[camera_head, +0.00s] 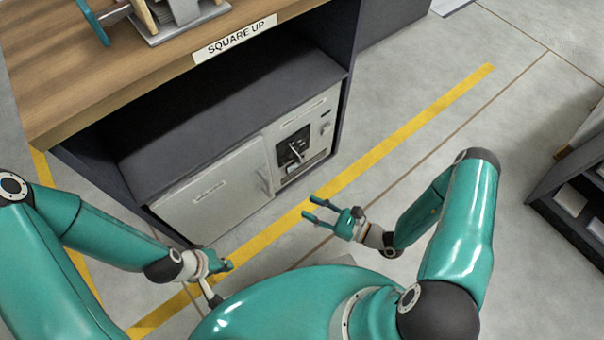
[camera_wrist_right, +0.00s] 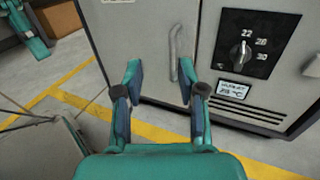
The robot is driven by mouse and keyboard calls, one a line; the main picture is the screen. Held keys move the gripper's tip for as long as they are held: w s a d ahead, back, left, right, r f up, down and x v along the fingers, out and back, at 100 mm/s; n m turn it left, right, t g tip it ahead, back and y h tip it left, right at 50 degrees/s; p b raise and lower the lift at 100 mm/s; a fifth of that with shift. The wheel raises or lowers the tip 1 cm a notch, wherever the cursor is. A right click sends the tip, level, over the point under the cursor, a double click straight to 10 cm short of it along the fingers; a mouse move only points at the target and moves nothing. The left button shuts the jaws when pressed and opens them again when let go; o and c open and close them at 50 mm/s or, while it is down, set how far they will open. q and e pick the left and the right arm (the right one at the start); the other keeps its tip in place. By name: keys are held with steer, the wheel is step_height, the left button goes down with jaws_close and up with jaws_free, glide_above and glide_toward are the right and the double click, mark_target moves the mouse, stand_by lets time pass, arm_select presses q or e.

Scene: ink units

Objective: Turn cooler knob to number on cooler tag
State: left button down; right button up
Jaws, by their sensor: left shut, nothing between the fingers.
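The cooler (camera_head: 215,196) is a pale grey box in the dark bench's lower bay. Its knob (camera_wrist_right: 241,54) sits on a black panel marked 22, 26 and 30 and looks roughly upright, pointing near 22. The knob also shows in the head view (camera_head: 297,150). The cooler tag (camera_wrist_right: 234,90) is a small white label below the panel; its number is too blurred to read surely. My right gripper (camera_head: 313,209) is open and empty in front of the cooler, its fingers below and left of the knob in the wrist view (camera_wrist_right: 165,82). My left gripper (camera_head: 226,266) is shut and empty, low left.
The cooler door has an upright handle (camera_wrist_right: 182,62) left of the panel. The wooden bench top (camera_head: 110,85) overhangs the bay and bears a "SQUARE UP" label (camera_head: 235,40). Yellow tape (camera_head: 400,123) crosses the floor. A dark shelf unit (camera_head: 570,205) stands at right.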

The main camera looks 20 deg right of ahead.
steer(key=w+d+f+m+t+h+b, duration=0.2)
steer(key=w+d+f+m+t+h, duration=0.15)
steer(key=d+f+h, duration=0.35)
arm_select(q)
step_height(320, 180, down, 7)
steer(key=b, duration=0.3)
steer(key=shift+d, duration=0.15)
arm_select(e)
steer(key=m, duration=0.1)
glide_toward(300, 159)
steer(key=shift+t, duration=0.35)
steer(key=x, duration=0.9)
steer(key=shift+w+f, duration=0.1)
steer(key=shift+f, duration=0.2)
arm_select(q)
steer(key=shift+w, duration=0.1)
arm_select(e)
steer(key=shift+c, duration=0.2)
jaws_close()
steer(key=shift+d, duration=0.1)
